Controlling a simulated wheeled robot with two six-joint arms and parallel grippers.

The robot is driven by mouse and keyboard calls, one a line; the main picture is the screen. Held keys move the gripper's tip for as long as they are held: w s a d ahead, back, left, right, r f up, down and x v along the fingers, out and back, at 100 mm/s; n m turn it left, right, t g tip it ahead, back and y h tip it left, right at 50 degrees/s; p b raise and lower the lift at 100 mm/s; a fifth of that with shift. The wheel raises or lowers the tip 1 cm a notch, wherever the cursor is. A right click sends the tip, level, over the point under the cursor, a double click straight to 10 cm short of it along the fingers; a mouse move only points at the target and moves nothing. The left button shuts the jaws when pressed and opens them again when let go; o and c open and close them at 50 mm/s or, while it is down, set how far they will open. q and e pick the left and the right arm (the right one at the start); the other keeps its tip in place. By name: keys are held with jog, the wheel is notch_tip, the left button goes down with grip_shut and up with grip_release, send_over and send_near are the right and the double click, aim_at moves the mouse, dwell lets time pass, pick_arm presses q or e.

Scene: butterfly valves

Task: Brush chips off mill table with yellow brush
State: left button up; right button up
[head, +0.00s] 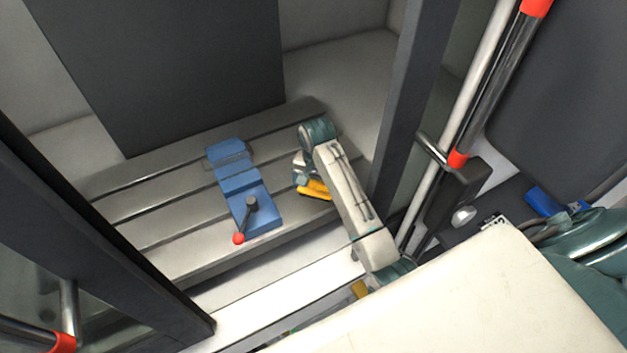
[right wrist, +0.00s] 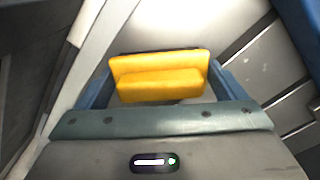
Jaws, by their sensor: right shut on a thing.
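The yellow brush (head: 314,189) is held low over the right part of the grey slotted mill table (head: 160,213). My right gripper (head: 305,178) is shut on the brush; the arm hides part of both in the head view. In the right wrist view the yellow brush (right wrist: 160,76) sits between the two blue fingers of my right gripper (right wrist: 158,82). I cannot tell whether its bristles touch the table. No chips can be made out on the table. My left gripper is not in view.
A blue vise (head: 238,185) with a red-tipped handle (head: 239,238) stands on the table, left of the brush. Dark door posts (head: 410,100) frame the opening at both sides. A white ledge (head: 280,292) runs along the table's front. The table's left part is clear.

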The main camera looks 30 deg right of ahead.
jog(key=shift+w+d+r, duration=0.1)
jog(key=shift+d, duration=0.65)
jog(key=shift+w+d, duration=0.15)
jog(key=shift+w, duration=0.4)
jog(key=shift+w+a, duration=0.2)
jog(key=shift+w, duration=2.95)
jog(key=shift+w+a+f+b, duration=0.1)
jog(key=shift+w+b, duration=0.15)
jog(key=shift+w, duration=0.6)
jog(key=shift+w+a+f+b, duration=0.1)
jog(key=shift+w+b, duration=0.1)
jog(key=shift+w, duration=0.65)
jog(key=shift+d, duration=0.1)
